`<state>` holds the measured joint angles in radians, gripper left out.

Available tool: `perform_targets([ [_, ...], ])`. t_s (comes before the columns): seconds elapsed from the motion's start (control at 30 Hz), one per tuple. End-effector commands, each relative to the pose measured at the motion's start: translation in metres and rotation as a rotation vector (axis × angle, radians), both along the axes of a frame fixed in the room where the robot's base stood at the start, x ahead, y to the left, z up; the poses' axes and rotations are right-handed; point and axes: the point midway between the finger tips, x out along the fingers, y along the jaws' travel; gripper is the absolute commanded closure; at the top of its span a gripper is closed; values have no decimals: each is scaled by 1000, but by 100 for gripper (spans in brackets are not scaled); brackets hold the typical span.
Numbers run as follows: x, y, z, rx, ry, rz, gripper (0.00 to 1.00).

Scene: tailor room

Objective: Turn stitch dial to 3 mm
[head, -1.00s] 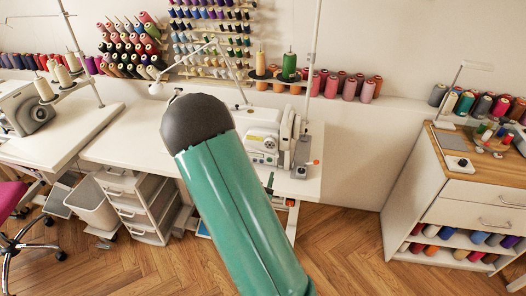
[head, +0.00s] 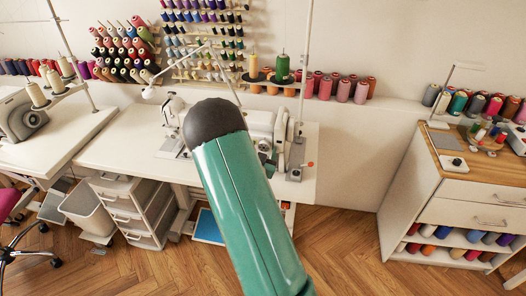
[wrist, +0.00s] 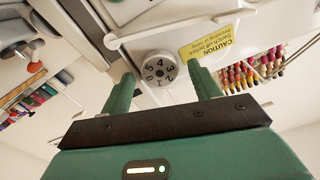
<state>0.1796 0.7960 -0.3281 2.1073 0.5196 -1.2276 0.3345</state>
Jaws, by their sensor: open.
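The stitch dial (wrist: 159,70) is a round light grey knob with dark numerals on the pale machine body, near the middle of the wrist view. I make out 0, 5, 4, 3 and 2 around its face; which one is set I cannot tell. My gripper (wrist: 164,77) is open, one green finger on each side of the dial in the picture. Whether either finger touches it I cannot tell. In the head view the white sewing machine (head: 283,128) stands on its table, partly hidden by my green arm. The dial is not discernible there.
A yellow caution label (wrist: 208,36) is beside the dial. The white sewing table (head: 120,150) has drawers (head: 125,215) below its left part. Thread cones (head: 340,87) line the wall ledge. A wooden-topped cabinet (head: 450,150) stands right, with open floor between.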

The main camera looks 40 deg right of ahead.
Motion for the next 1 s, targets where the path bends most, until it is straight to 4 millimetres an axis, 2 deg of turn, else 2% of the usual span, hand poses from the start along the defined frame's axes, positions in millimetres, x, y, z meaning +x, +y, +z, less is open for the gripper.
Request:
perform_targets([
  [0.13,0,0,0,1,1,0,40],
  [0.3,0,0,0,1,1,0,73],
  [0.37,0,0,0,1,1,0,83],
  [0.73,-1,0,-1,30,-36,-1,82],
  [1.0,-1,0,-1,128,-161,-1,82],
])
